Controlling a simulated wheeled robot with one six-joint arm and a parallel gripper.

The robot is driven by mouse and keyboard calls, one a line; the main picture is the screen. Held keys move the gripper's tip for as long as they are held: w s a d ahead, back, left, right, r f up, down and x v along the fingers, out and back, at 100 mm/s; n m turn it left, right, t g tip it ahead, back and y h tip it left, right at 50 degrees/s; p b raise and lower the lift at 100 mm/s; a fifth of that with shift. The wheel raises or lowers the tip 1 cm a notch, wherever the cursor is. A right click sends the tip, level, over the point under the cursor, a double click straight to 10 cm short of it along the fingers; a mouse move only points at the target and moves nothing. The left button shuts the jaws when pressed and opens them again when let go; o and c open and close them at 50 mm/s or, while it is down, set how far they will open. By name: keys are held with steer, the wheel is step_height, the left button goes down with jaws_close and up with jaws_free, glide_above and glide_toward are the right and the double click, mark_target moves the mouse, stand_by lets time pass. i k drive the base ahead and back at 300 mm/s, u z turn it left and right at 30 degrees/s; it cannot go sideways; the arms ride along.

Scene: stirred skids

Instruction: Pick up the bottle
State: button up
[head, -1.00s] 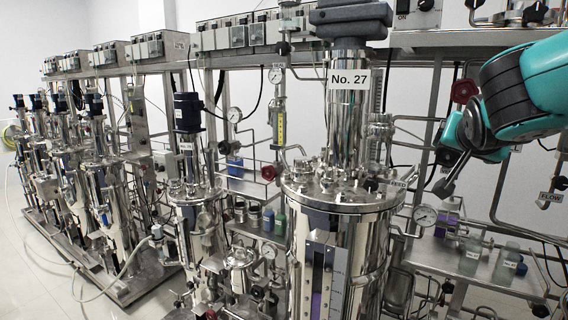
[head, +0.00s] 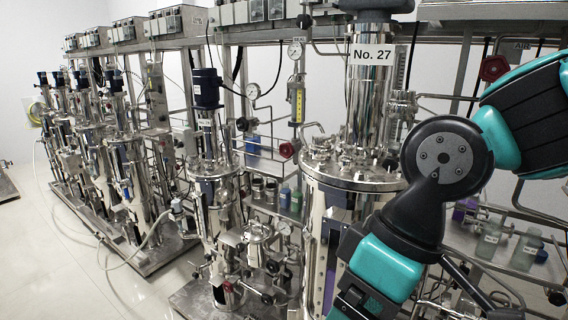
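Several bottles show in the head view, and I cannot tell which one the task means. Two translucent grey-green bottles, one on the left (head: 490,240) and one on the right (head: 526,250), stand upright on the right-hand shelf, to the right of my arm. Small bottles, one blue-grey (head: 285,198) and one green (head: 296,201), stand on the middle shelf left of the large vessel. Blue containers (head: 252,144) sit on a shelf farther back. My arm reaches down across the right half of the picture. My gripper is not visible; its fingers lie outside the frame or are hidden.
A large steel vessel (head: 340,215) labelled No. 27 stands close behind my arm. Smaller steel vessels (head: 128,175) with pipes and hoses line the left on a skid. A red valve wheel (head: 494,68) sits at the upper right. Pale floor (head: 90,285) is open at lower left.

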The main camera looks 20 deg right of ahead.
mark_target(488, 243)
steer(key=z, duration=1.75)
steer(key=i, duration=0.4)
steer(key=u, duration=0.45)
